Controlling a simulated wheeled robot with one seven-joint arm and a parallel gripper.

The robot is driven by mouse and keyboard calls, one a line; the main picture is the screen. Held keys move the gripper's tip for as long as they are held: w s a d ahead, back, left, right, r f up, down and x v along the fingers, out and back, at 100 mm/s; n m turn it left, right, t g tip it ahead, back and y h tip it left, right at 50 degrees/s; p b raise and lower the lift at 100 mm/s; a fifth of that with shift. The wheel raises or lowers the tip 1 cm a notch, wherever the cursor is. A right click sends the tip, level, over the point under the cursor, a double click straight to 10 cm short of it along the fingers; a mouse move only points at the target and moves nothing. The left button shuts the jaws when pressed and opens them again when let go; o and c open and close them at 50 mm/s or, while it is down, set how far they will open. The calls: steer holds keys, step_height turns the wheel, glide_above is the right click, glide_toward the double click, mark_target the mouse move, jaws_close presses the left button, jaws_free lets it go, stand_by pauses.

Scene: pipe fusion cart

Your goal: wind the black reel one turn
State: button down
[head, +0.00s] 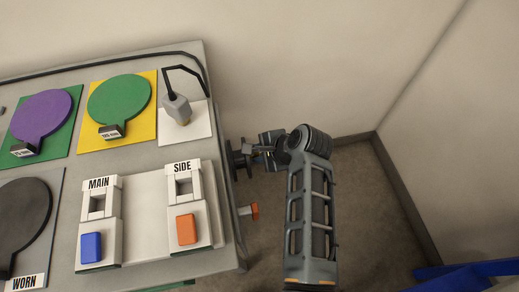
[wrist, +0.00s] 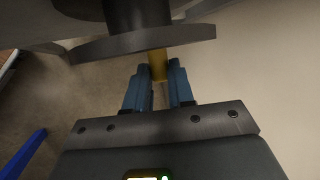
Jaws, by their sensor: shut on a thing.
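The black reel (head: 236,158) is mounted on the right side of the cart, partly hidden by the cart top and my arm. In the wrist view its dark flange and hub (wrist: 140,40) fill the top of the picture. A yellow crank handle (wrist: 158,64) sticks out from the flange toward my gripper (wrist: 160,85). My gripper's blue fingers are shut on the handle, one on each side. In the head view my gripper (head: 258,149) is beside the reel, small and partly hidden by my wrist.
The cart top (head: 150,165) holds purple (head: 42,115), green (head: 120,100) and black (head: 22,215) discs, plus MAIN (head: 98,205) and SIDE (head: 183,187) switch blocks. An orange-ended knob (head: 252,210) juts from the cart's side below the reel. Walls stand behind and right; a blue object (head: 470,275) lies lower right.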

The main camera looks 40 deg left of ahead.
steer(key=t+y+b, duration=0.1)
steer(key=y+b, duration=0.1)
steer(key=b, duration=0.2)
steer(key=n+t+y+b, duration=0.1)
steer(key=t+y+b, duration=0.1)
steer(key=b, duration=0.3)
steer(key=r+n+t+y+b, duration=0.1)
steer(key=y+b, duration=0.2)
steer(key=b, duration=0.1)
steer(key=shift+w+a+t, duration=0.1)
steer(key=shift+w+t, duration=0.05)
steer(key=shift+t, duration=0.25)
steer(key=shift+r+y+b, duration=0.15)
steer(key=shift+y+b, duration=0.25)
steer(key=shift+b, duration=0.05)
steer(key=c, duration=1)
jaws_free()
steer(key=shift+o, duration=0.2)
steer(key=v, duration=0.7)
steer(key=shift+d, duration=0.4)
